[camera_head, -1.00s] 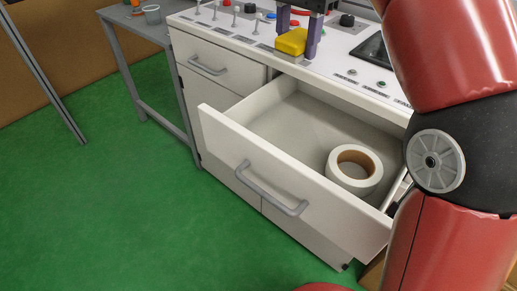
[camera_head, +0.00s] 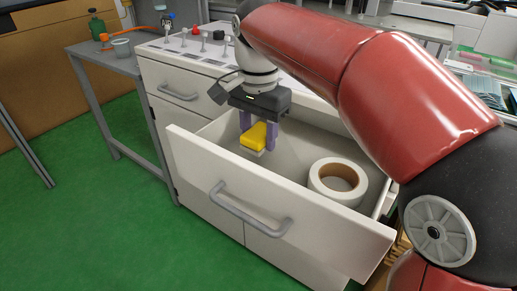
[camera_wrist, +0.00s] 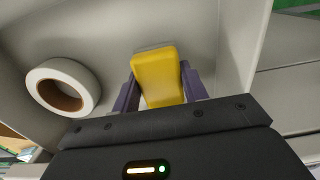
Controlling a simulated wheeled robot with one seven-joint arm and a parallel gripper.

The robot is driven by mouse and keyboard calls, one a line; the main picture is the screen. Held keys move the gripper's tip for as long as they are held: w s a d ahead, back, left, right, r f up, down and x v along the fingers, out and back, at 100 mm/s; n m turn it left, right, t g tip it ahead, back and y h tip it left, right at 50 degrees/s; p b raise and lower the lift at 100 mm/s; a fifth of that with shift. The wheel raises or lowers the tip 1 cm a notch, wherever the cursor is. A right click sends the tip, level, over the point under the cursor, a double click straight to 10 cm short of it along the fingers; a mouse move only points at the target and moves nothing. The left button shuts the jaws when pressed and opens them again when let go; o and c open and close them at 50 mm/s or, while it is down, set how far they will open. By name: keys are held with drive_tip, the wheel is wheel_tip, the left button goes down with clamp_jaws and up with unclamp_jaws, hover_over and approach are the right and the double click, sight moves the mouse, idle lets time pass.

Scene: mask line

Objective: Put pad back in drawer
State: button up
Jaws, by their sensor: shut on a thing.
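The yellow pad (camera_head: 255,136) is held between the purple fingers of my gripper (camera_head: 258,134). In the wrist view the pad (camera_wrist: 157,78) sits between both fingers (camera_wrist: 158,88), with a pale edge showing at its far end. The open drawer (camera_head: 205,157) extends from the white cabinet, and my gripper holds the pad inside its opening, toward the left end. Whether the pad touches the drawer floor is hard to tell.
A white tape roll (camera_head: 337,182) lies in the right part of the drawer; it also shows in the wrist view (camera_wrist: 62,88). The drawer floor between pad and roll is bare. The drawer's front handle (camera_head: 250,208) faces the green floor. A grey side table (camera_head: 105,58) stands at the left.

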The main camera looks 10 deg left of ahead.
sight(258, 131)
drive_tip(key=shift+f+b, duration=0.35)
drive_tip(key=shift+f, duration=1.45)
drive_tip(key=shift+f, duration=0.15)
drive_tip(key=o, duration=1)
drive_tip(key=shift+c, duration=0.2)
wheel_tip(258, 131, up, 12)
drive_tip(key=p, duration=0.3)
drive_tip(key=shift+r, duration=0.2)
